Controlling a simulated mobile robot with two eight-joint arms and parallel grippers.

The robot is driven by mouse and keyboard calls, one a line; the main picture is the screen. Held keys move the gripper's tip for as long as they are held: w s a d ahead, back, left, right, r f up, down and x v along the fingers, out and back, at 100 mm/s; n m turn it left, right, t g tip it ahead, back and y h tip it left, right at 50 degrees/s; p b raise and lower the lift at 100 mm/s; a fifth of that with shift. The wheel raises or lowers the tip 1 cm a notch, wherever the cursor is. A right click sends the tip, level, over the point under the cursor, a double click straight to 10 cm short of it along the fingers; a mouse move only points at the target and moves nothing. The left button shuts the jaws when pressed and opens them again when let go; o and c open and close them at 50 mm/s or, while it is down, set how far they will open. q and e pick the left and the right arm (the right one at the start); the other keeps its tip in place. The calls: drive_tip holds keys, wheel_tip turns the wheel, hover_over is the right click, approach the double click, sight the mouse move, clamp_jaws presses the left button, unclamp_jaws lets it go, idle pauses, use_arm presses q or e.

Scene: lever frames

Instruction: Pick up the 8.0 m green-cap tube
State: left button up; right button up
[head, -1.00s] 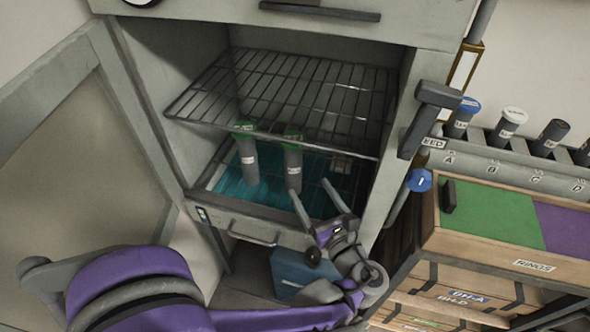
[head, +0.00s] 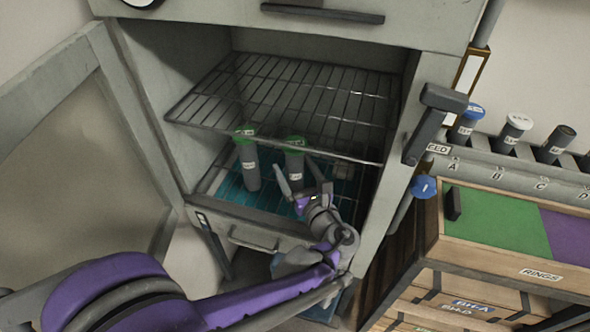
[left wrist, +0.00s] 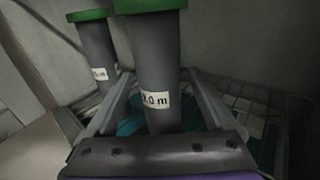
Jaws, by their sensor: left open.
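Two dark grey tubes with green caps stand upright on the teal floor inside the open cabinet. The right tube (head: 294,163) has a label ending in ".0 m" in the left wrist view (left wrist: 155,60); its first digit is hard to read. The left tube (head: 249,165) stands beside it, and its label is only partly legible in the left wrist view (left wrist: 97,58). My left gripper (head: 301,180) is open, with its fingers on either side of the right tube. I cannot tell whether they touch it. My right gripper is not in view.
A wire shelf (head: 290,97) hangs just above the tube caps. The cabinet's side wall is close to the right of my arm, and its door (head: 85,170) stands open at left. A rack (head: 520,175) with several tubes and a wooden bin unit are at right.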

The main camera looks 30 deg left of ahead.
use_arm(q)
clamp_jaws()
idle(0.5)
